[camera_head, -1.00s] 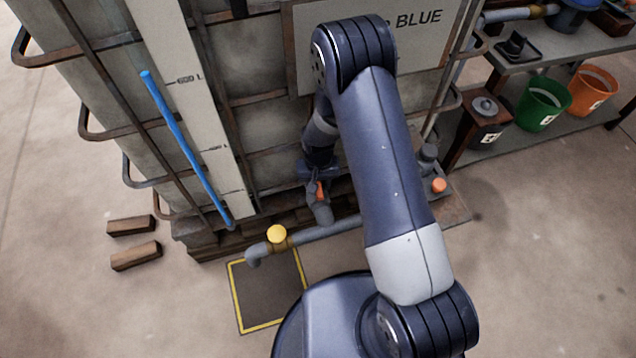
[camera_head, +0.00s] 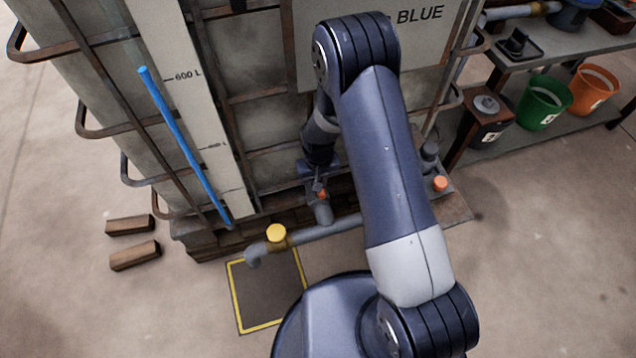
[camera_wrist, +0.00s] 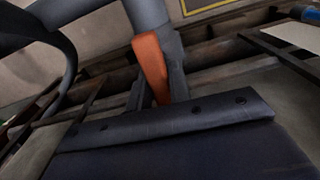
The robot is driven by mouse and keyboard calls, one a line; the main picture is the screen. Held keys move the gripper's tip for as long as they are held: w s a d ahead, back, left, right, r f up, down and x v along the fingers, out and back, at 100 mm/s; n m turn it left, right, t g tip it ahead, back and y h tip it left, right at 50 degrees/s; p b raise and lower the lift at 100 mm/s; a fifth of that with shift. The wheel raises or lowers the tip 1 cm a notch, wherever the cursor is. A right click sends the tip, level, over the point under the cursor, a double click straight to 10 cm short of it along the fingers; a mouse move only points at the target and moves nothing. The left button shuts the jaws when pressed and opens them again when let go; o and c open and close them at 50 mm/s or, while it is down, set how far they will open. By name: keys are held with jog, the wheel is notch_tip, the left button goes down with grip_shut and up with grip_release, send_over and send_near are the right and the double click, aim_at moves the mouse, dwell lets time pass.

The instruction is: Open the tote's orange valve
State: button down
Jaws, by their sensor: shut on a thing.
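The tote (camera_head: 250,105) is a large caged tank with a blue level tube up its side. Its orange valve handle (camera_head: 321,194) sits low at the tote's front, on a grey pipe fitting (camera_head: 322,212), and is partly hidden by my gripper. In the wrist view the orange handle (camera_wrist: 151,62) stands out as a tilted bar between my gripper's fingers. My gripper (camera_wrist: 158,95) is shut on the handle. In the head view my gripper (camera_head: 316,182) reaches down at the fitting, with my arm covering much of the right side.
A grey pipe (camera_head: 335,230) with a yellow cap (camera_head: 276,232) runs low in front of the tote. An orange knob (camera_head: 440,183) is to the right. A yellow-edged floor square (camera_head: 240,310) lies below. Green (camera_head: 543,105) and orange buckets (camera_head: 592,92) stand on a shelf.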

jog(key=shift+n, duration=0.3)
jog(key=c, duration=1.3)
grip_release()
notch_tip(320, 180, up, 11)
jog(key=p, duration=0.2)
jog(key=shift+f, duration=0.15)
